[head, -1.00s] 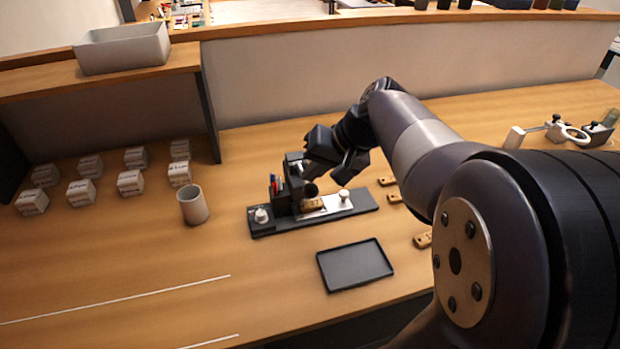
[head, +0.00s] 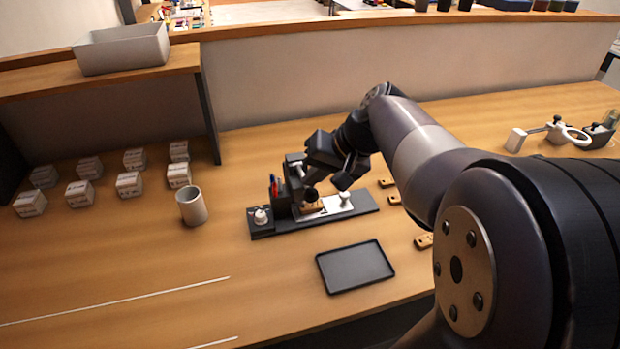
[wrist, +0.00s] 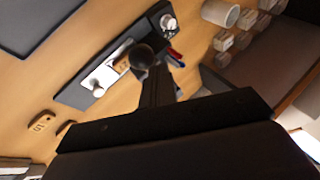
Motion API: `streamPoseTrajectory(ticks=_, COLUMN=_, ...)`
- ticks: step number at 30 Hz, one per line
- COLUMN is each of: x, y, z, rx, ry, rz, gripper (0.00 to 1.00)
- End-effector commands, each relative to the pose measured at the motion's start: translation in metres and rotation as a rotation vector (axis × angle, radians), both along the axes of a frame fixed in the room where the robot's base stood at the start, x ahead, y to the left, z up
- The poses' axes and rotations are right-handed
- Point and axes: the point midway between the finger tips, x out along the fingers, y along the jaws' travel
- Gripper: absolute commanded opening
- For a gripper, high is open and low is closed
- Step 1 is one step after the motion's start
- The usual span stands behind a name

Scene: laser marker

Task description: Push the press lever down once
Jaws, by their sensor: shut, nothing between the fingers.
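The press stands on a long black base (head: 362,205) in the middle of the counter. Its lever ends in a round black knob (head: 311,194), which also shows in the wrist view (wrist: 141,55). A wooden tag (head: 313,207) lies on the light plate below the knob. My gripper (wrist: 158,76) is shut and empty, its fingers close to the knob in the wrist view. I cannot tell whether the fingers touch the lever.
A dark tray (head: 355,267) lies in front of the press. A grey cup (head: 191,206) and several white boxes (head: 129,184) stand to the left. Wooden tags (head: 424,241) lie to the right. Red and blue pens (head: 273,186) stand at the press.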

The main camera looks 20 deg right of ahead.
Motion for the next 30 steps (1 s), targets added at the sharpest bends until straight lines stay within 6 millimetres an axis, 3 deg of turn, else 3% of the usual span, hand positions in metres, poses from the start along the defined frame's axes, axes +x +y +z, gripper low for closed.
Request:
streamPoseTrajectory(ticks=11, x=0.0, y=0.0, z=0.0, rx=0.0, ry=0.001, rz=0.0, gripper=0.0)
streamPoseTrajectory(ticks=30, x=0.008, y=0.0, z=0.032, rx=0.0, ry=0.002, rz=0.001, gripper=0.0)
